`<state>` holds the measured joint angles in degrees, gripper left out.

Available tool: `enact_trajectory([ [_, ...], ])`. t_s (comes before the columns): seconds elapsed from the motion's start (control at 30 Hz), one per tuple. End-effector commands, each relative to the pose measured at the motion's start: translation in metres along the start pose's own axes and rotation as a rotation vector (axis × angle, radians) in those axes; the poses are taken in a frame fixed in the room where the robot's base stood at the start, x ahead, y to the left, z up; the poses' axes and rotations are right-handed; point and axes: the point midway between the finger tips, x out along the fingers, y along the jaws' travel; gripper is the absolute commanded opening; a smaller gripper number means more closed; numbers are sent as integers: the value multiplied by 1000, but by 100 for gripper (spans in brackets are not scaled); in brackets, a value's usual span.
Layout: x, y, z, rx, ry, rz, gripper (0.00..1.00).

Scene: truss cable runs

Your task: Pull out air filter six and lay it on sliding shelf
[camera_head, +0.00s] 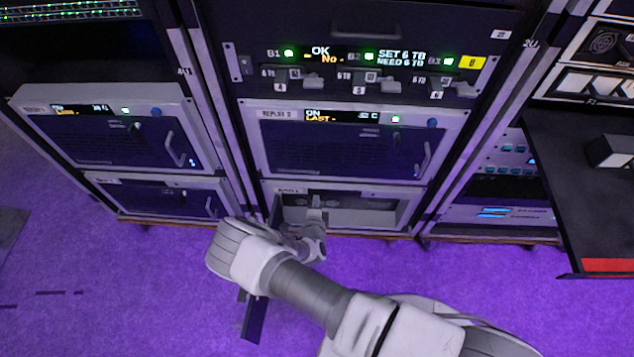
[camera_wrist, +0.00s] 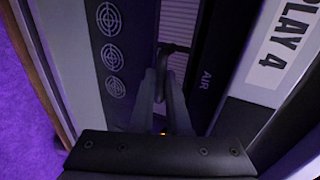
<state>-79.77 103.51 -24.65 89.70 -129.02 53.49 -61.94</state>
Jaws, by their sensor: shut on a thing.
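My gripper (camera_wrist: 165,100) is shut on a dark handle (camera_wrist: 178,48) in the wrist view, between two dark panels. The filter itself is mostly hidden. A black shelf (camera_head: 570,190) with a red front edge, seemingly the sliding shelf, juts out at the right.
A small dark box with a pale face (camera_head: 612,150) sits on the shelf. A dark panel with round target-like marks (camera_wrist: 112,55) stands close left of my fingers. A label reading "PLAY 4" (camera_wrist: 277,52) is at right. Purple floor (camera_head: 130,290) is open in front.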

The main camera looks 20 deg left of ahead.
Motion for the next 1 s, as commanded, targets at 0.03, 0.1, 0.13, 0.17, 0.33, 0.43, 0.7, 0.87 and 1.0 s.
enact_trajectory([
  [0.03,0,1,0,0,0,1,0],
  [0.1,0,1,0,0,0,1,0],
  [0.13,0,1,0,0,0,1,0],
  [0.17,0,1,0,0,0,1,0],
  [0.33,0,0,0,0,0,0,0],
  [0.43,-2,0,0,0,0,0,0],
  [0.7,-10,2,0,0,-1,0,0],
  [0.87,-14,4,0,0,-1,0,0],
  [1.0,-18,5,0,-1,-1,-1,0],
])
